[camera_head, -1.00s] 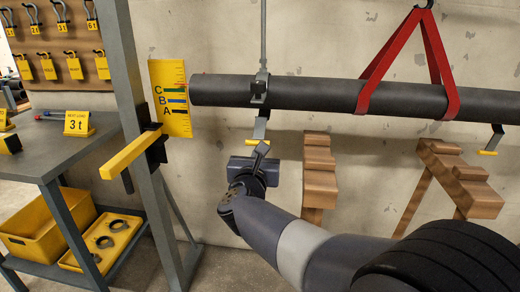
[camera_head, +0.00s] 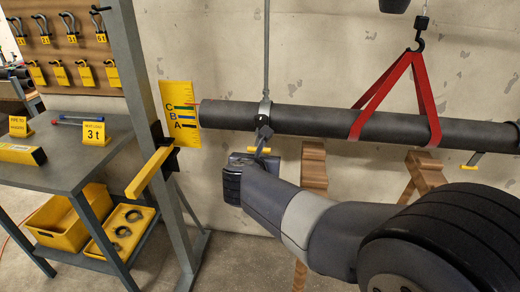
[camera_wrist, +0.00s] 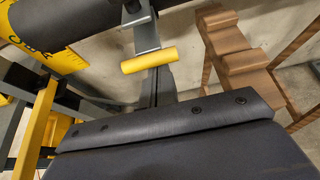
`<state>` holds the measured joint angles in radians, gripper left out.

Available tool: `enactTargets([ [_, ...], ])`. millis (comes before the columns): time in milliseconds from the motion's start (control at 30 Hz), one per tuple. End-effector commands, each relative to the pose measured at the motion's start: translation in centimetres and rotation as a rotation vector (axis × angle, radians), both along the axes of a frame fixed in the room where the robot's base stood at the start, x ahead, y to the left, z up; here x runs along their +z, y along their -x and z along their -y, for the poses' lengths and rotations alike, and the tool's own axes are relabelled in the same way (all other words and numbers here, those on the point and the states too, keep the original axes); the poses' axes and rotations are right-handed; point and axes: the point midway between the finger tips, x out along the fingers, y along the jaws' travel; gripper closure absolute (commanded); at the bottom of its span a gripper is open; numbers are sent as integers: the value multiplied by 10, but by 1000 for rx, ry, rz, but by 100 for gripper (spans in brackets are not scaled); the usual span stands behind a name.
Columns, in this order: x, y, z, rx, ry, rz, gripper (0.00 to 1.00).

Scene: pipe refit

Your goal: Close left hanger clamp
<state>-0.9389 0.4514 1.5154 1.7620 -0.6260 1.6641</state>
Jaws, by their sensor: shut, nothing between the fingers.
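The left hanger clamp (camera_head: 264,120) sits around the black pipe (camera_head: 330,124) below a vertical rod. Its lever hangs below the pipe and ends in a yellow handle (camera_head: 260,149). In the wrist view the yellow handle (camera_wrist: 149,60) and the metal lever (camera_wrist: 143,32) are close and near the top centre. My gripper (camera_head: 262,155) is shut and empty, just under the handle. In the wrist view my gripper's dark fingers (camera_wrist: 158,88) point up towards the handle. I cannot tell whether they touch it. The clamp's upper part is out of the wrist view.
A red sling (camera_head: 424,95) on a hook holds the pipe. A second lever with a yellow handle (camera_head: 470,168) hangs at the right. Wooden stands (camera_head: 314,165) are behind my arm. A yellow gauge plate (camera_head: 180,92) and a post with a yellow arm (camera_head: 150,172) are at the left.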

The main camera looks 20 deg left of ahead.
Motion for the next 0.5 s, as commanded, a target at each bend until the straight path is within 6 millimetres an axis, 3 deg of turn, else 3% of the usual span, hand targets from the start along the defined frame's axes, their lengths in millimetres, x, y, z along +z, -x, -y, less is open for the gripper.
enactTargets([
  [100, 14, 1, 0, 1, 2, -1, 100],
  [500, 27, 3, 1, 1, 2, 1, 100],
])
